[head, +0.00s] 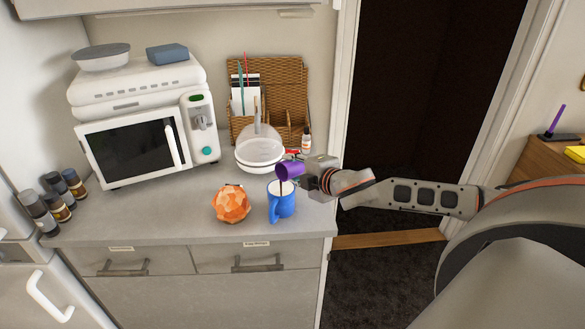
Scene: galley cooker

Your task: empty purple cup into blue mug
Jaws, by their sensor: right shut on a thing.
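The purple cup (287,170) is tilted in the head view, its mouth to the left and above the blue mug. A dark stream runs down from the cup's mouth into the blue mug (282,203). The blue mug stands upright on the counter near its front edge, handle to the left. My right gripper (307,172) is shut on the purple cup, with its arm coming in from the right. My left gripper is not in view.
An orange faceted object (231,204) stands just left of the mug. White bowls (260,160) sit behind it. A microwave (140,140) and several bottles (58,200) are further left. The front counter strip (160,220) is clear.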

